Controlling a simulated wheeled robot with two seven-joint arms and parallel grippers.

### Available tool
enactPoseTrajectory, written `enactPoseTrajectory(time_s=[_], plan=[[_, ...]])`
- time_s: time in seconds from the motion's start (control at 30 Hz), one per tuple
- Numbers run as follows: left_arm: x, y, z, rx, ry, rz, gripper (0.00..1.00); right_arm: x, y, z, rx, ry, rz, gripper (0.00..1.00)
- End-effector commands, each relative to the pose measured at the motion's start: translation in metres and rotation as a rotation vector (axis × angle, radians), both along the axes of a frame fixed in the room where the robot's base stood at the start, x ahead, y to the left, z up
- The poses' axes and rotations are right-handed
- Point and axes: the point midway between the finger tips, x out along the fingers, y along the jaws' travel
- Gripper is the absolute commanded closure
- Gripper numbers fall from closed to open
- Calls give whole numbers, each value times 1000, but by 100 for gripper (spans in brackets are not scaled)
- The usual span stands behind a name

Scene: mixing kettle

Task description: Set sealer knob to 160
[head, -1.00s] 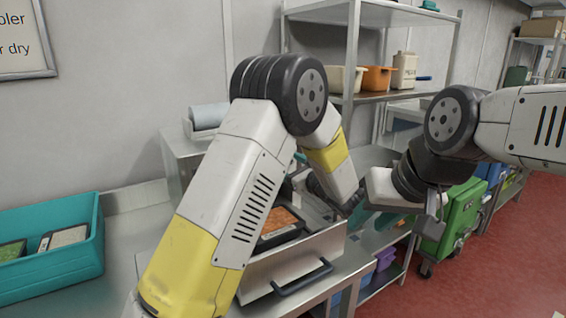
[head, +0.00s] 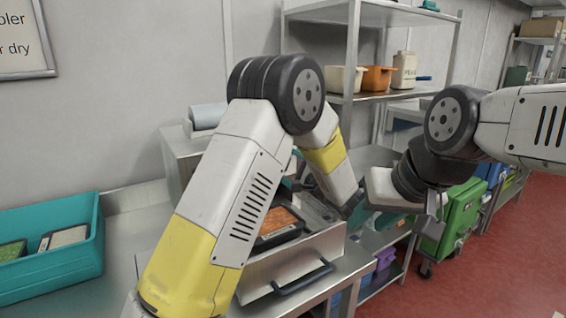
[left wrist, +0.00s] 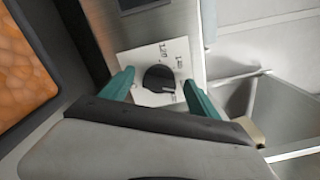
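The sealer knob (left wrist: 158,78) is a round black dial on a white plate with small dark marks (left wrist: 140,62), seen in the left wrist view. My left gripper (left wrist: 160,90) is open, with one teal finger on each side of the knob in the picture; I see no contact. The steel sealer (head: 292,262) holds an orange-filled tray (head: 275,228) in its open drawer. In the head view my left arm hides the knob. My right gripper (head: 386,219) is right of the sealer, its opening unclear.
A teal crate (head: 60,272) with food trays stands on the steel counter at left. A steel shelf (head: 395,95) behind carries a cream tub, an orange tub and a jug. A green wheeled bin (head: 455,225) stands on the red floor at right.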

Motion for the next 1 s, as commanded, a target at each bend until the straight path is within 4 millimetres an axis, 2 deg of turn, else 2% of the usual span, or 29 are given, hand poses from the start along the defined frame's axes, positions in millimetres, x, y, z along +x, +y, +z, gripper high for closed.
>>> enactPoseTrajectory(time_s=[0.33, 0.8, 1.0], plan=[[-3, -3, 0, 1, 1, -1, 29, 0, 0, 0, 0, 0, 0, 64], [-48, -33, 0, 1, 2, -3, 29, 0, 0, 0, 0, 0, 0, 64], [-58, -39, 0, 2, 1, 1, 29, 0, 0, 0, 0, 0, 0, 64]])
